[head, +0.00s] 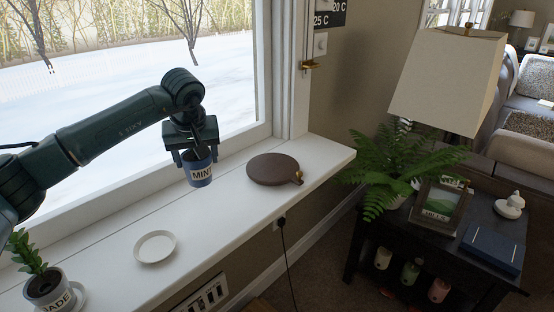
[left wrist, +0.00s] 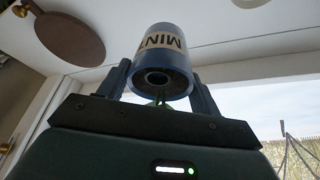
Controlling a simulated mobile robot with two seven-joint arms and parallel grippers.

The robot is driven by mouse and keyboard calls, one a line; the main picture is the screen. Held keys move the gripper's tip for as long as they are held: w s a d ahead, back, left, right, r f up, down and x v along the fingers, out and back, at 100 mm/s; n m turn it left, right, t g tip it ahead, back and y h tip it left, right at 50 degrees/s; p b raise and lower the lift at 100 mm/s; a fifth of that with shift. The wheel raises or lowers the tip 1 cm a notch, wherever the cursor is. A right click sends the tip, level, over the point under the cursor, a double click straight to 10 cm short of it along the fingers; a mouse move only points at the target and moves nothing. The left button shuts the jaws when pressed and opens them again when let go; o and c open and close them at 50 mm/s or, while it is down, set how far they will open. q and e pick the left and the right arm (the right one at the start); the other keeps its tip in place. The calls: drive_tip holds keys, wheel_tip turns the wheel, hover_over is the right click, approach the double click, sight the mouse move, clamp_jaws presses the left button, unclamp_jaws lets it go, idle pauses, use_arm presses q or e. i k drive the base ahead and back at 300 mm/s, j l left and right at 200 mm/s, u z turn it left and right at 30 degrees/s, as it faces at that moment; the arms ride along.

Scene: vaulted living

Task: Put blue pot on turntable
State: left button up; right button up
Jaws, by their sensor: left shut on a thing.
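The blue pot (head: 200,176) has a pale label reading MINT and is held above the white sill. My left gripper (head: 190,155) is shut on it from above, with one finger on either side. In the left wrist view the blue pot (left wrist: 163,62) sits between the fingers of my left gripper (left wrist: 160,85). The turntable (head: 273,169) is a round dark brown disc with a small brass knob, lying empty on the sill to the right of the pot. It also shows in the left wrist view (left wrist: 68,38). My right gripper is not in view.
A white saucer (head: 155,247) lies empty on the sill (head: 205,216). A grey potted plant labelled JADE (head: 48,286) stands at the left end. The window (head: 130,70) runs behind the sill. A fern (head: 403,165) and a lamp (head: 447,82) are at the right.

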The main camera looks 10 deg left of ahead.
sight(272, 165)
drive_tip(key=i+l+u, duration=0.15)
drive_tip(key=i+l, duration=0.15)
drive_tip(key=i+l+u, duration=0.1)
drive_tip(key=i+l, duration=0.2)
drive_tip(key=l, duration=0.15)
drive_tip(key=i+l+u, duration=0.15)
drive_tip(key=i+l, duration=0.15)
drive_tip(key=l, duration=0.15)
